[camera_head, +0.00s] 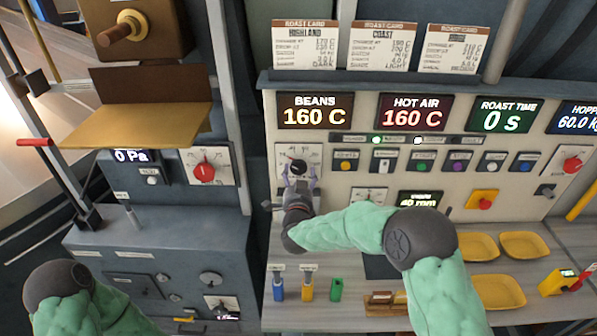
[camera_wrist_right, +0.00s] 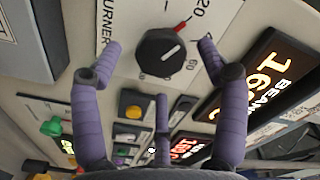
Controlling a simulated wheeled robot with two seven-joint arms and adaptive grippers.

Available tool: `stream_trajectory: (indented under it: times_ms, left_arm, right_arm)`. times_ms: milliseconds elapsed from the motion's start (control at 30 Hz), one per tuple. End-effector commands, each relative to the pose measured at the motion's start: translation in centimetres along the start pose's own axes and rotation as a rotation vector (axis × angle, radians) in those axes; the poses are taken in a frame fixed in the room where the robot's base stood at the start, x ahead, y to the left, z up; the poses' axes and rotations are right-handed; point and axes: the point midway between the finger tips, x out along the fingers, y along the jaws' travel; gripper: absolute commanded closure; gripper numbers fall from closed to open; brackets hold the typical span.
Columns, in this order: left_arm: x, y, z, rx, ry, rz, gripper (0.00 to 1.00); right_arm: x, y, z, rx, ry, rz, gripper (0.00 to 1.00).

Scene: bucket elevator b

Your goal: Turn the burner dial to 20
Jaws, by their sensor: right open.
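The burner dial (camera_head: 297,166) is a black knob on a white plate below the BEANS display. In the right wrist view the dial (camera_wrist_right: 160,57) has a pale line on its face. A red mark (camera_wrist_right: 181,27) sits at its edge on the side of the printed 20; 60 is printed on another side. I cannot tell its exact setting. My right gripper (camera_head: 299,184) is in front of the dial. In the wrist view the right gripper (camera_wrist_right: 159,46) is open, its purple fingers spread around the dial with visible gaps. My left gripper is out of view.
A row of coloured buttons (camera_head: 424,162) lies right of the dial. Another dial with a red knob (camera_head: 204,172) is on the left cabinet. Yellow trays (camera_head: 497,291) stand on the counter.

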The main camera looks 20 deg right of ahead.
Motion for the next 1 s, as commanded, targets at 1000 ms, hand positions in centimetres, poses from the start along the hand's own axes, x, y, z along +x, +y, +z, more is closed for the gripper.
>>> stream_trajectory:
  times_ms: [1000]
  left_arm:
    - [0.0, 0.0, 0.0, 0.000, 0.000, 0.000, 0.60]
  right_arm:
    - [-9.0, 0.0, 0.0, 0.000, 0.000, -0.001, 0.25]
